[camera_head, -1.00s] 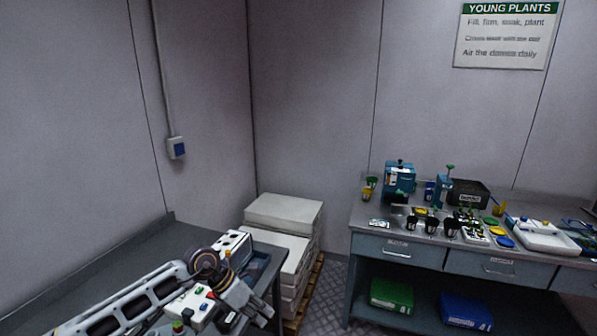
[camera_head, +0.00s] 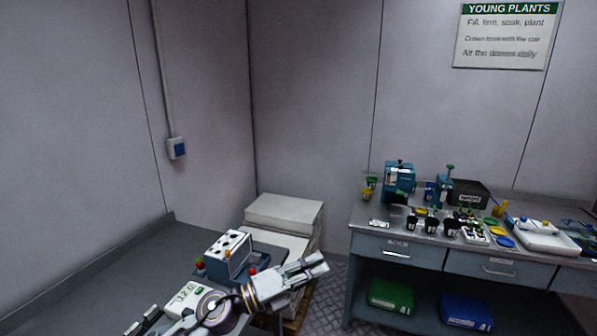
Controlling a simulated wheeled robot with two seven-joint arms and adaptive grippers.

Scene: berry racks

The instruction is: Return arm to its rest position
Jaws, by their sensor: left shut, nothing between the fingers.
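My left arm comes in from the bottom left over the grey bench (camera_head: 95,282). My left gripper (camera_head: 322,264) points right, past the bench's right end, in front of the stacked white slabs. Its fingers are shut with nothing between them. My right gripper is not in view.
A blue-and-white box with holes (camera_head: 238,250) and a white device (camera_head: 185,297) stand on the left bench, close to my arm. White slabs (camera_head: 284,213) are stacked behind. A drawer bench (camera_head: 398,252) with pots and tools stands right. Green (camera_head: 391,295) and blue (camera_head: 466,310) bins sit below it.

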